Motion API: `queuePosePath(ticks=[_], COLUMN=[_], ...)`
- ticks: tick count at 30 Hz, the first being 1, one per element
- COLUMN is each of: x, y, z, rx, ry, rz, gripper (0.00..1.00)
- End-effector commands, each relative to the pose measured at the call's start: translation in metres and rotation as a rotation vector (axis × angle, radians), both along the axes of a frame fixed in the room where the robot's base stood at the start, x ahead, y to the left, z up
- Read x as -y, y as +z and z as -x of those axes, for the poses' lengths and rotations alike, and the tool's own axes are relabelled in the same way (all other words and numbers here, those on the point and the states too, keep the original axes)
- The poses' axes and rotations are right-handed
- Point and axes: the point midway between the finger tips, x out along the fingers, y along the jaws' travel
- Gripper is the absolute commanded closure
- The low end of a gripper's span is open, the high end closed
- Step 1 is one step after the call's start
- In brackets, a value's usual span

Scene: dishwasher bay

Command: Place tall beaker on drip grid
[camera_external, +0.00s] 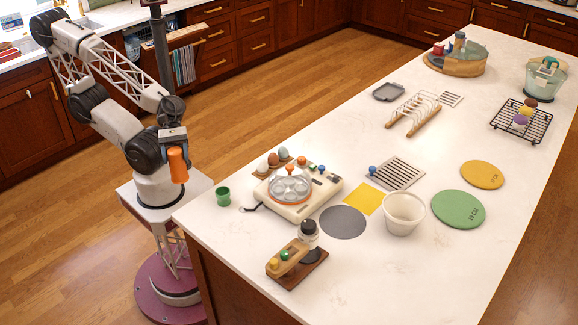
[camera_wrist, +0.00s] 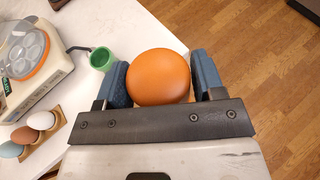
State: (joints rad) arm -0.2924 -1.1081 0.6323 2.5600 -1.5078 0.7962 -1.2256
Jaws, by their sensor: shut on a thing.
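My gripper (camera_external: 173,139) is shut on an orange tall beaker (camera_external: 178,166), which hangs below it beside the counter's left end. In the wrist view the beaker (camera_wrist: 158,76) shows as a round, smooth orange end between the two blue fingers. Its other end is hidden there. A slatted metal grid (camera_external: 398,173), which looks like the drip grid, lies flat on the counter with a blue knob at its left. Nothing stands on it.
A white appliance (camera_external: 299,202) and egg holder (camera_external: 266,173) stand near the left edge, with a green cup (camera_external: 223,197). A white bucket (camera_external: 403,214), yellow square (camera_external: 363,199) and green disc (camera_external: 458,209) lie near the grid. A wooden plate rack (camera_external: 412,116) stands behind.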

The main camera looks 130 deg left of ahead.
Motion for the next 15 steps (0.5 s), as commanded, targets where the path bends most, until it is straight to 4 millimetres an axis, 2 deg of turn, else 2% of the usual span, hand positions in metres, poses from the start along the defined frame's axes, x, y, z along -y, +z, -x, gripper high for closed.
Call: queuePosePath(ticks=[15], x=[0.0], y=[0.0037], z=[-0.0002], rx=[0.0], ry=[0.0], rz=[0.0], gripper=[0.62])
